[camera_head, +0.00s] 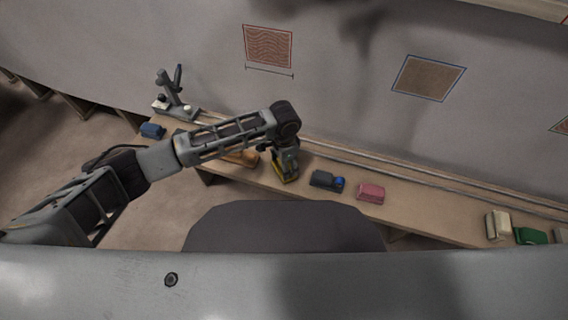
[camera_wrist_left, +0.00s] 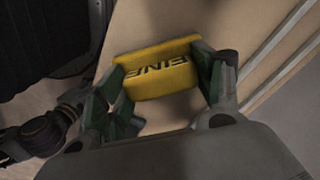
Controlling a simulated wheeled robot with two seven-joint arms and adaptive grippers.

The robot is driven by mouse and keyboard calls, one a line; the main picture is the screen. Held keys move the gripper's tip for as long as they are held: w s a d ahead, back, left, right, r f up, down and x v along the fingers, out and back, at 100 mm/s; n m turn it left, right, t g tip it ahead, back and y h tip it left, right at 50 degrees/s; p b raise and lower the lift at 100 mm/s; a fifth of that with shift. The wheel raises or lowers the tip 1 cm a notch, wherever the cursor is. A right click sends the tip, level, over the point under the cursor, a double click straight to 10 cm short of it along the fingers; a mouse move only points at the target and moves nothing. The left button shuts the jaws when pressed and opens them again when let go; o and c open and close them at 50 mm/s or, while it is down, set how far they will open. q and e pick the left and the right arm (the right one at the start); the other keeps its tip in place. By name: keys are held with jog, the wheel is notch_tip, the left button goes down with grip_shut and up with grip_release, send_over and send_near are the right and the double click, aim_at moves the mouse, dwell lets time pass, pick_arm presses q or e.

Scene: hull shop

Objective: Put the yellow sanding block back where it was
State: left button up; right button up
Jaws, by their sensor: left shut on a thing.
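The yellow sanding block (camera_wrist_left: 158,72) with dark lettering sits between the fingers of my left gripper (camera_wrist_left: 160,92) in the left wrist view. The fingers touch both of its ends. In the head view my left gripper (camera_head: 286,172) points down at the bench, and the yellow block (camera_head: 288,178) shows at its fingertips. I cannot tell whether the block touches the bench top (camera_head: 325,165) or is held just above it. My right gripper is in neither view.
An orange block (camera_head: 243,157) and a blue block (camera_head: 152,131) lie left. A rail runs along the wall side.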

pick_arm(q)
jog(key=shift+f, duration=0.1)
dwell(0.3)
jog(key=o, duration=0.9)
jog(key=shift+o, duration=0.2)
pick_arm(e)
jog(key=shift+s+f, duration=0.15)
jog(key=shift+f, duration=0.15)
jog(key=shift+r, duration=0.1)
